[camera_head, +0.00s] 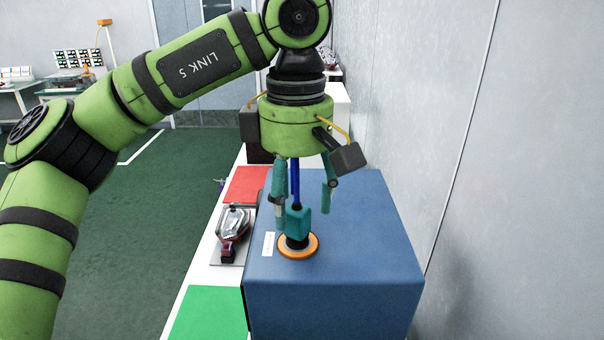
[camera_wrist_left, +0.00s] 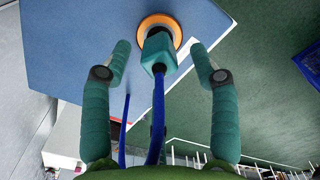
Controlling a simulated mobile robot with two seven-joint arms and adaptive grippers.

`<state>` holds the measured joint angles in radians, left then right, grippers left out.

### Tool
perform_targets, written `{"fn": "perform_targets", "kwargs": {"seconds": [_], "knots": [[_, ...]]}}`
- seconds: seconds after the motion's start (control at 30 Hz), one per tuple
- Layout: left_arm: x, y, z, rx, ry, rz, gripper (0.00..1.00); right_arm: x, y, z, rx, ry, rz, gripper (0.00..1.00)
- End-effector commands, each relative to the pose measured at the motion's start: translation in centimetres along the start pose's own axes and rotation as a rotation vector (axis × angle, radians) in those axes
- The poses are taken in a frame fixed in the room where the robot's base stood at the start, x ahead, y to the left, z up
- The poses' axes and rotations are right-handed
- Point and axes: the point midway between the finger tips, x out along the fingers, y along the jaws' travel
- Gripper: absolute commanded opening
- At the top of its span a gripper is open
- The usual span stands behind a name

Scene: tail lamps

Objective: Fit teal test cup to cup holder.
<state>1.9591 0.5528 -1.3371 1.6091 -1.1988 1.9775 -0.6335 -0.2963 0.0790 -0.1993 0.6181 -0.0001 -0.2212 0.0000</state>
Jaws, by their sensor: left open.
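The teal test cup (camera_head: 298,222) stands upright in the orange-ringed cup holder (camera_head: 312,252) on top of the blue box (camera_head: 350,230). A blue cable runs up from the cup. My left gripper (camera_head: 302,212) points down above the holder, its teal fingers open on either side of the cable, the cup near the left finger. In the left wrist view the cup (camera_wrist_left: 158,55) lies between the open fingers (camera_wrist_left: 160,62), apart from both, and covers part of the orange ring (camera_wrist_left: 175,30). The black inside of the holder is partly hidden. My right gripper is not in view.
Left of the box, a tail lamp (camera_head: 235,222) lies on a grey plate on the white table. A red mat (camera_head: 247,185) and a green mat (camera_head: 208,312) lie near it. A grey wall (camera_head: 520,200) stands close on the right. Green floor is open on the left.

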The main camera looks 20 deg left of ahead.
Motion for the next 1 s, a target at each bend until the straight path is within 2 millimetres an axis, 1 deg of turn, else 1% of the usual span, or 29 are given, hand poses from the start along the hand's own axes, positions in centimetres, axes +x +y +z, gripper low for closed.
{"fn": "perform_targets", "kwargs": {"seconds": [0.03,0.1,0.2,0.27,0.33,0.5,0.57,0.67,0.7,0.77,0.8,0.83,0.97,1.0], "knots": [[0.7,-0.1,-0.1,0.000,0.000,-0.004,0.61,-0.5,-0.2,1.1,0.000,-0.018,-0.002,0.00],[1.7,0.0,-0.1,-0.002,0.000,-0.003,0.61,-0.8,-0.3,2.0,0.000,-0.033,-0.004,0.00],[3.0,0.0,-0.1,-0.003,-0.002,-0.003,0.61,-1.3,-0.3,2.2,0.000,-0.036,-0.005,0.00],[3.7,0.0,-0.1,-0.003,-0.002,-0.002,0.61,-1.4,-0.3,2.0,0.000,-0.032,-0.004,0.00],[4.3,0.0,-0.1,-0.003,-0.002,-0.001,0.61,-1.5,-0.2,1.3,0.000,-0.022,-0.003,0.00],[4.9,0.0,0.0,-0.003,-0.003,0.000,0.61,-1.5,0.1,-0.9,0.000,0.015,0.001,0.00],[4.9,0.0,0.0,-0.003,-0.003,0.000,0.61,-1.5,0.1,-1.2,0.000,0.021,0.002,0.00],[4.9,0.0,0.0,-0.004,-0.003,0.000,0.61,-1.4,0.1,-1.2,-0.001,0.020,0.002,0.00],[4.9,0.0,0.0,-0.004,-0.003,0.000,0.53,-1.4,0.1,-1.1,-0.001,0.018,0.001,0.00],[4.9,0.0,0.0,-0.004,-0.003,0.000,0.29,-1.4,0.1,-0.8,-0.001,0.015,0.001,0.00],[4.9,0.0,0.0,-0.004,-0.003,0.000,0.13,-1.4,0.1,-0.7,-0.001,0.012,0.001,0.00],[4.9,0.0,0.0,-0.004,-0.003,0.000,0.04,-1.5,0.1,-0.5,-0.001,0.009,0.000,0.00],[4.9,0.0,0.0,-0.004,-0.003,0.000,0.04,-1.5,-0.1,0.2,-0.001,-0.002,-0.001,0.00],[4.9,0.0,0.0,-0.004,-0.003,0.000,0.44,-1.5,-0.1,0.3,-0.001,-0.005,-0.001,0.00]]}}
